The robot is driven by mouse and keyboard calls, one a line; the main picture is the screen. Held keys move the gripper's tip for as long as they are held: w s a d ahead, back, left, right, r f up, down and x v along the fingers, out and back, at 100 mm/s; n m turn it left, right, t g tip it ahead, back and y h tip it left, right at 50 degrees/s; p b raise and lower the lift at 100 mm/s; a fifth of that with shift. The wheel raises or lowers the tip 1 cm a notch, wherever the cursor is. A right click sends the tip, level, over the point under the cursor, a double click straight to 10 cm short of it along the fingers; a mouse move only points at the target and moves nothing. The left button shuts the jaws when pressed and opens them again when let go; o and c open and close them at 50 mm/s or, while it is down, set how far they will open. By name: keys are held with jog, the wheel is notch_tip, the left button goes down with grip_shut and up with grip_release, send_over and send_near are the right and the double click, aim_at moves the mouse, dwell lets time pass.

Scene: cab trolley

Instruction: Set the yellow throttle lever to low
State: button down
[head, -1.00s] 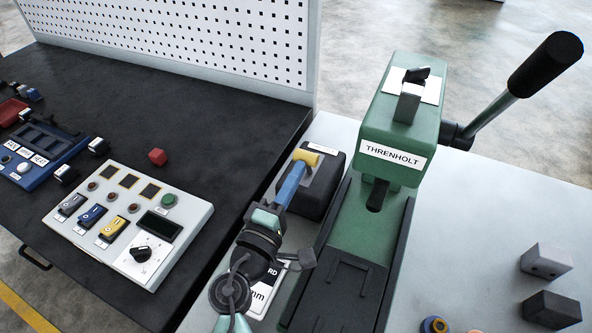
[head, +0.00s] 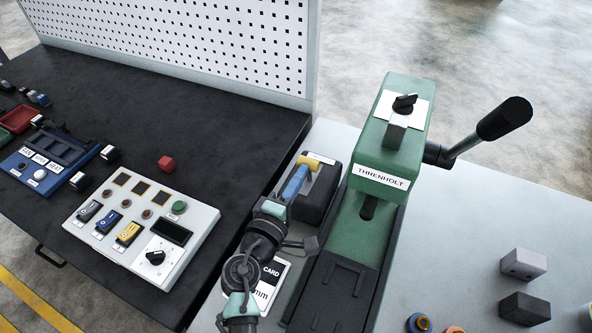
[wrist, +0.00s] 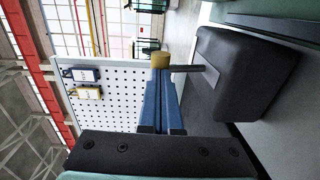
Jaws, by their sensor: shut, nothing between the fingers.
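The throttle unit is a black box (head: 322,196) with a white label, left of the green machine. Its lever has a yellow knob (head: 308,162); in the wrist view the knob (wrist: 160,60) sits at the end of a grey bar (wrist: 188,69) that comes out of the dark box (wrist: 245,75). My gripper (head: 300,172) has blue fingers, shut and empty. In the wrist view the fingertips (wrist: 162,78) end right at the knob, in line with it. I cannot tell whether they touch it. The scale marks for low are not readable.
The green THRENHOLT machine (head: 385,160) with a long black-gripped handle (head: 505,118) stands close on the right. Grey and black blocks (head: 524,265) stand at right.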

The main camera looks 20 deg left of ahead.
aim_at(308, 162)
jog(key=shift+w+d+r+g+p, duration=0.1)
jog(key=shift+w+r+g+p, duration=1)
jog(key=shift+p, duration=2.3)
jog(key=w+g+p, duration=0.1)
jog(key=p, duration=0.2)
jog(key=shift+w+g, duration=0.3)
jog(key=shift+w+f, duration=0.2)
jog(key=shift+w, duration=1.15)
jog(key=shift+r+b, duration=0.1)
jog(key=shift+b, duration=0.2)
jog(key=shift+w+r, duration=0.1)
jog(key=shift+r, duration=0.15)
